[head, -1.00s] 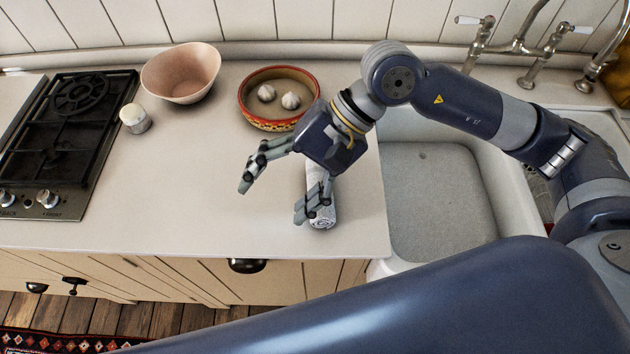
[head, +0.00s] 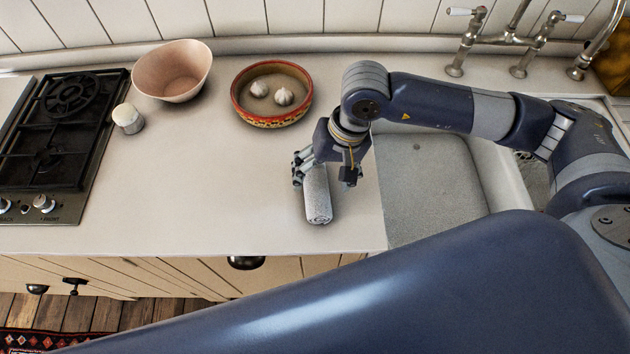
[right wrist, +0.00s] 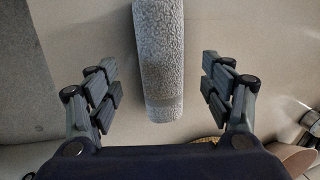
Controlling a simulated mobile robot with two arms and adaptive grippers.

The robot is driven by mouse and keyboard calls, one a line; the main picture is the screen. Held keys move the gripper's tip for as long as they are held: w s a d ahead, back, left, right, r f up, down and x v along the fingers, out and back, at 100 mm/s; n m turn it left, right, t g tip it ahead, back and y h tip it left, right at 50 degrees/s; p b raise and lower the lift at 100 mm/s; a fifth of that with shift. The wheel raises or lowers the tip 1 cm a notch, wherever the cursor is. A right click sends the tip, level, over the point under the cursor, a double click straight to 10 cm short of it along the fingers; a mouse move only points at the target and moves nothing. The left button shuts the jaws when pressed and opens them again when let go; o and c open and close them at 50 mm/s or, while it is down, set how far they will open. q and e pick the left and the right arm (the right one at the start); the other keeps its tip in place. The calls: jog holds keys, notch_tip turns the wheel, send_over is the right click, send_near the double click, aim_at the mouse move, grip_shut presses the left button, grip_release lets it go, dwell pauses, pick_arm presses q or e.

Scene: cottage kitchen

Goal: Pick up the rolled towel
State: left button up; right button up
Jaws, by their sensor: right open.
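The rolled towel (head: 317,200) is a grey-white textured roll lying on the worktop, left of the sink. Its near end shows a spiral. In the right wrist view the towel (right wrist: 158,62) runs lengthwise between the fingers. My right gripper (head: 325,178) is above the towel's far part, pointing down, with one finger on each side. In the right wrist view the open fingers (right wrist: 160,88) are apart from the towel, with a gap on both sides. The gripper hides the towel's far end in the head view. My left gripper is not in view.
A red patterned bowl (head: 262,121) with garlic bulbs stands behind the towel. A pink bowl (head: 172,72), a small jar (head: 128,118) and a stove (head: 60,140) are to the left. The sink (head: 430,200) is to the right. The worktop left of the towel is clear.

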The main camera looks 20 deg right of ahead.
aim_at(318, 183)
jog(key=shift+p+x, duration=0.5)
jog(key=shift+x, duration=0.6)
jog(key=shift+a+f, duration=0.3)
jog(key=shift+f, duration=0.2)
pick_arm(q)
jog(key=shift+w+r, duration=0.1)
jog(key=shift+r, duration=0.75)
pick_arm(e)
jog(key=c, duration=1.2)
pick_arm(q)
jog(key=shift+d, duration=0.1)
pick_arm(e)
jog(key=shift+o, duration=0.2)
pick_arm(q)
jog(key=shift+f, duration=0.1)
pick_arm(e)
jog(key=shift+r, duration=0.15)
